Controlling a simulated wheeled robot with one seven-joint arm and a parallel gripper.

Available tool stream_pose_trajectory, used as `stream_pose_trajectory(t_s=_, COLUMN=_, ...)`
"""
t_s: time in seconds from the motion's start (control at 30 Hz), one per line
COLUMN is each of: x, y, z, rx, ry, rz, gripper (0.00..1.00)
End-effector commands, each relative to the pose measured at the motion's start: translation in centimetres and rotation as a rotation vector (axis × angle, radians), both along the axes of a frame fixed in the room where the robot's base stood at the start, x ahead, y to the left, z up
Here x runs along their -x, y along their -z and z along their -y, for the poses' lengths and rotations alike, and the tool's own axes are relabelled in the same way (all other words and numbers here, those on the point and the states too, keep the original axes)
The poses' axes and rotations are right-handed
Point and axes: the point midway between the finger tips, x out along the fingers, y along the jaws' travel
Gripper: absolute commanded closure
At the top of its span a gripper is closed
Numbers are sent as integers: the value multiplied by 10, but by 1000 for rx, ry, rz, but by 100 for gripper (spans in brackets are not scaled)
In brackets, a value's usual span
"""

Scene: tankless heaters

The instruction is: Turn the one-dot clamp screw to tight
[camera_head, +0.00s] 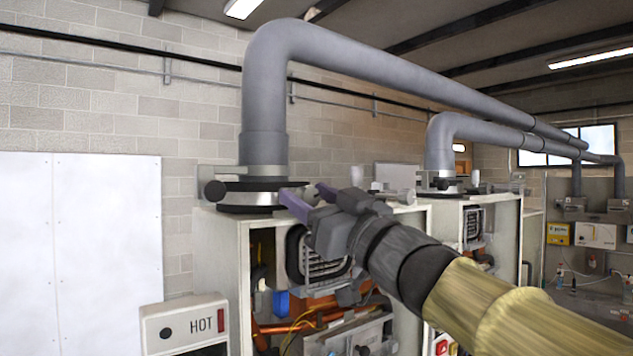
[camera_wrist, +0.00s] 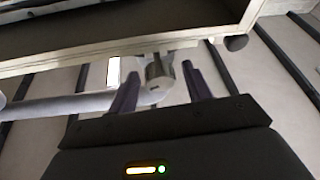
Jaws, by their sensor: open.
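My gripper (camera_head: 302,190) is raised at the top of the nearest heater cabinet, close to the right of a dark clamp band (camera_head: 245,187) around the base of the thick grey flue pipe (camera_head: 265,110). A black knob (camera_head: 215,191) sticks out at the band's left. In the wrist view my gripper (camera_wrist: 160,68) is open, its two purplish fingers apart. A grey cylindrical piece (camera_wrist: 158,77) shows between the fingers in that view; I cannot tell whether they touch it. A black round knob (camera_wrist: 237,43) is at the upper right there. I can make out no dot marks.
The open-fronted heater cabinet (camera_head: 219,247) stands below my gripper, with pipes and wires inside. A second heater's pipe (camera_head: 440,145) and its black knob (camera_head: 443,184) are behind to the right. A white box marked HOT (camera_head: 185,325) is at the lower left.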

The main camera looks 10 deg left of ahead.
Motion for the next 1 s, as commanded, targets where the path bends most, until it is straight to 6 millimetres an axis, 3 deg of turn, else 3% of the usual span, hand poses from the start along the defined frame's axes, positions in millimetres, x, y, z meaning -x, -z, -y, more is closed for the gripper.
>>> stream_pose_trajectory(t_s=0.4, x=-6, y=-4, z=-8, rx=1, ry=1, rz=0, gripper=52)
stream_pose_trajectory(t_s=0.63, x=-6, y=-4, z=-8, rx=0, ry=1, rz=0, gripper=95)
stream_pose_trajectory(t_s=1.0, x=-6, y=-4, z=-8, rx=-27, ry=0, rz=-31, gripper=95)
